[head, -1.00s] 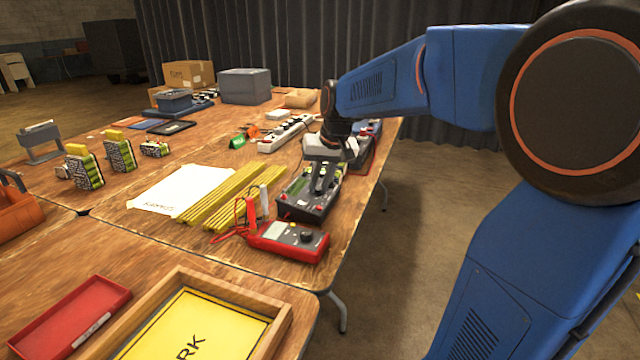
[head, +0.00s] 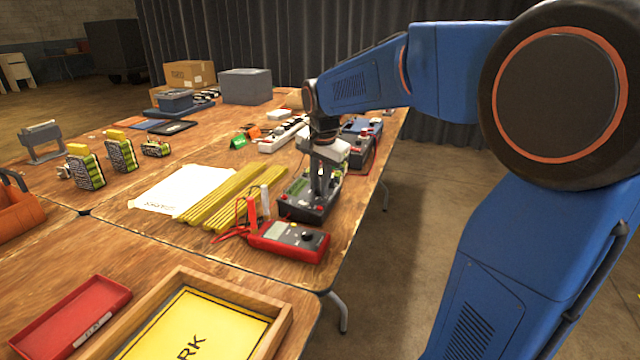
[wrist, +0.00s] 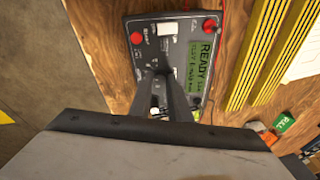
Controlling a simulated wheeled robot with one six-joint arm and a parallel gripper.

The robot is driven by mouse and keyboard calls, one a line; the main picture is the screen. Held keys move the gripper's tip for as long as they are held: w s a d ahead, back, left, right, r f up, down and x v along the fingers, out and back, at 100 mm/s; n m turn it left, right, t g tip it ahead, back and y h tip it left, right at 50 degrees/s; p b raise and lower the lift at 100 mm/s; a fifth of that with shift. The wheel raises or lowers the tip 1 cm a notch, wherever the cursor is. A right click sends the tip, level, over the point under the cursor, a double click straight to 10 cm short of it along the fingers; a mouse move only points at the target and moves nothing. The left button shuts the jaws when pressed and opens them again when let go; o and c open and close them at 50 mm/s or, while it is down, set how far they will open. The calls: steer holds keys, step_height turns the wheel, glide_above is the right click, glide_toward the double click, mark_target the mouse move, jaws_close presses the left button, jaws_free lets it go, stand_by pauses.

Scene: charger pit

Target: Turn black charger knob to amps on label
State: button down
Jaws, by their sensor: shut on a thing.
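The black charger (head: 296,210) lies near the table's right edge, with red buttons and a green screen. In the wrist view its panel shows a red button (wrist: 136,38) and the green screen (wrist: 203,48) reading "READY"; the smaller lines are hard to read. My gripper (head: 321,191) points down onto the charger's panel. In the wrist view its two dark fingers (wrist: 163,76) are close together on the panel, shut on the black knob, which they mostly hide. The knob's pointer and scale cannot be read. Battery packs (head: 88,170) with striped labels stand at the left, their print too small to read.
A red multimeter (head: 290,240) with leads lies just in front of the charger. Yellow strips (head: 222,200) and a white sheet (head: 165,190) lie left of it. Another charger-like device (head: 360,150) and a white power strip (head: 283,137) are behind. Floor lies right of the table edge.

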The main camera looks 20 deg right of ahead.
steer(key=shift+m, duration=0.3)
steer(key=c, duration=1.7)
jaws_free()
steer(key=shift+o, duration=0.2)
steer(key=shift+r, duration=0.15)
steer(key=v, duration=1.7)
steer(key=shift+a, duration=0.1)
